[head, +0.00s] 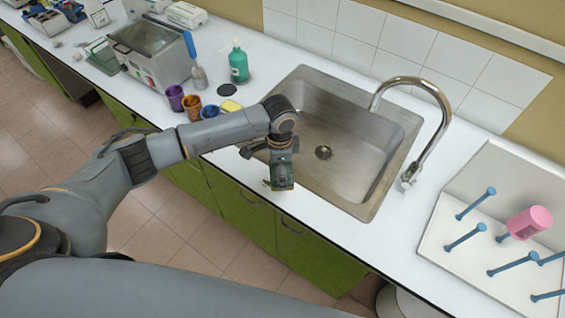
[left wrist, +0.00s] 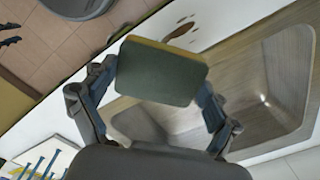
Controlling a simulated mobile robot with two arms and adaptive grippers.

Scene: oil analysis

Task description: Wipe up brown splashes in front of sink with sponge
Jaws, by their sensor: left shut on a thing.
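My left gripper (head: 281,175) is over the counter strip at the sink's front edge. In the left wrist view its fingers (left wrist: 157,85) are shut on the sides of a sponge (left wrist: 160,70), dark green with a yellowish edge. Brown splashes (left wrist: 184,27) lie on the white counter just beyond the sponge's edge in that view. They do not show clearly in the head view, where my arm and gripper cover part of the counter. The steel sink (head: 375,143) is set into the counter behind the gripper. I cannot tell whether the sponge touches the counter. My right gripper is not in view.
Purple (head: 175,98), orange (head: 192,107) and blue (head: 210,113) cups and a yellow item (head: 231,106) stand left of the sink. A green bottle (head: 238,65) is behind them. The tap (head: 420,82) arches over the sink. A pegged rack (head: 440,262) stands right.

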